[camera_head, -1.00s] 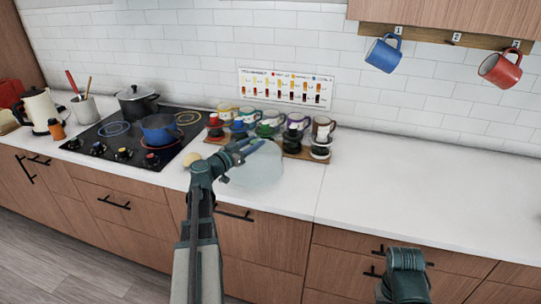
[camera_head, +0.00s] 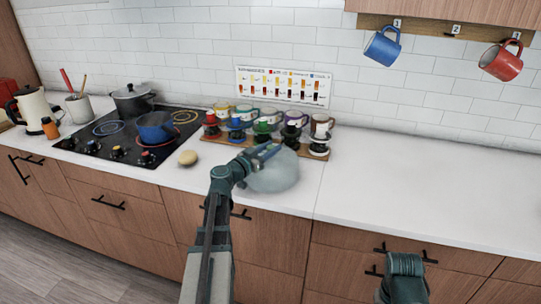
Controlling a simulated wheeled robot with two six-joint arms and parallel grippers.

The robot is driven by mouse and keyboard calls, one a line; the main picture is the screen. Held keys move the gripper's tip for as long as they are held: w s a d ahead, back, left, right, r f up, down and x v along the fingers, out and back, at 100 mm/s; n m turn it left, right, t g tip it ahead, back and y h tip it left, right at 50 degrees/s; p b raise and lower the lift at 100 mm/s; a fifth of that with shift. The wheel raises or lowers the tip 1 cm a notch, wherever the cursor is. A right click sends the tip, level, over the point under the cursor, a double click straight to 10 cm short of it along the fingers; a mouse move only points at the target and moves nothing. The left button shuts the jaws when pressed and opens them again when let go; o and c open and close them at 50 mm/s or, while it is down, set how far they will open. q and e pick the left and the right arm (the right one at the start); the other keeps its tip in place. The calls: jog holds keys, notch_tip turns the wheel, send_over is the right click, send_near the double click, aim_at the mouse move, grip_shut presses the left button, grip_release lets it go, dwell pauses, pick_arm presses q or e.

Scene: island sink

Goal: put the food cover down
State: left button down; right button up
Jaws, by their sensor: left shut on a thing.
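The food cover (camera_head: 275,178) is a pale, see-through dome at the front middle of the white counter, in front of the row of mugs. My left gripper (camera_head: 262,153) is at the top of the cover and shut on it; its fingertips partly hide the knob area. Whether the cover's rim touches the counter is hard to tell. My right arm shows only as a dark part at the bottom right; its gripper fingers are not visible.
A wooden board (camera_head: 310,154) with several mugs and drippers stands just behind the cover. A small round tan item (camera_head: 187,158) lies to its left, by the stovetop (camera_head: 110,165) with pots. The counter (camera_head: 420,185) to the right is clear.

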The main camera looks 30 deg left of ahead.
pick_arm(q)
jog(key=shift+f, duration=0.15)
jog(key=c, duration=0.5)
grip_release()
jog(key=shift+r, duration=0.2)
jog(key=s, duration=0.4)
jog(key=s+a, duration=0.1)
jog(key=s, duration=0.3)
jog(key=s+a, duration=0.1)
jog(key=s, duration=0.3)
jog(key=shift+f, duration=0.1)
